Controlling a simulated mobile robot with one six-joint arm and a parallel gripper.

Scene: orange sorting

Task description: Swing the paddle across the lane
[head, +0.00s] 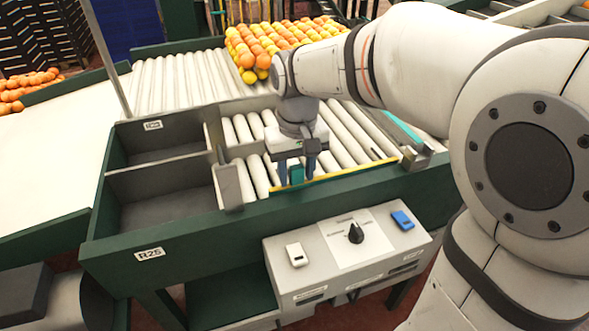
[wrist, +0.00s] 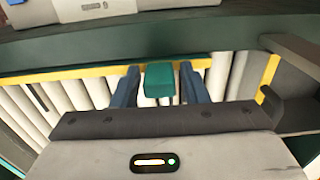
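The paddle (head: 345,174) is a long yellow-edged bar lying along the near side of the roller lane (head: 341,137). It also shows in the wrist view as a yellow strip (wrist: 83,72). Its teal handle (head: 297,175) stands near its left end. My gripper (head: 297,170) is lowered over the handle, with one blue finger on each side. In the wrist view the handle (wrist: 159,80) sits between the fingers of my gripper (wrist: 160,86), with a narrow gap showing on both sides. The fingers look open and not pressed on it.
Oranges and yellow fruit (head: 270,45) crowd the rollers at the back. Two empty bins (head: 160,190) lie left of the lane. A control box (head: 345,250) with a knob and switches hangs in front. Grey posts (head: 228,184) stand at the lane's ends.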

